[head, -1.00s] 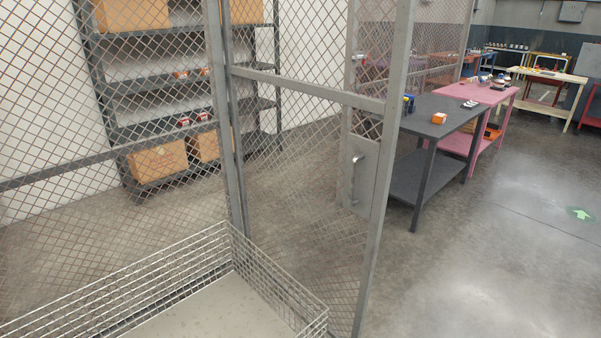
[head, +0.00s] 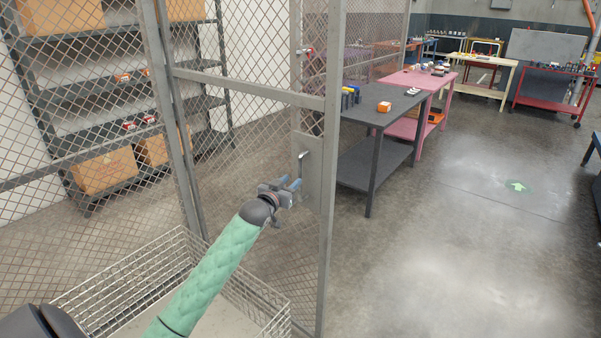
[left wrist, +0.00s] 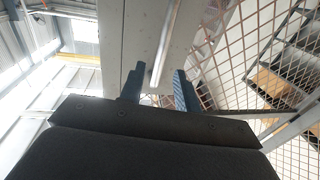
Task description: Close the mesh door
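The mesh door (head: 255,88) is a grey metal frame with diamond mesh, standing at an angle in the middle of the head view. A bare metal bar handle (head: 303,160) sits on its grey plate near the right-hand upright. My left gripper (head: 293,184) is at the door just below the handle. In the left wrist view, its two blue fingers (left wrist: 157,90) stand apart. The handle bar (left wrist: 167,40) shows in line with the gap between them, and I cannot tell whether they touch it. My right gripper is out of view.
A wire basket (head: 262,300) stands low in front of the door, under my left arm. Behind the mesh is a shelf rack (head: 85,92) with cardboard boxes. A dark workbench (head: 385,108) and a pink one lie beyond. The floor at right is clear.

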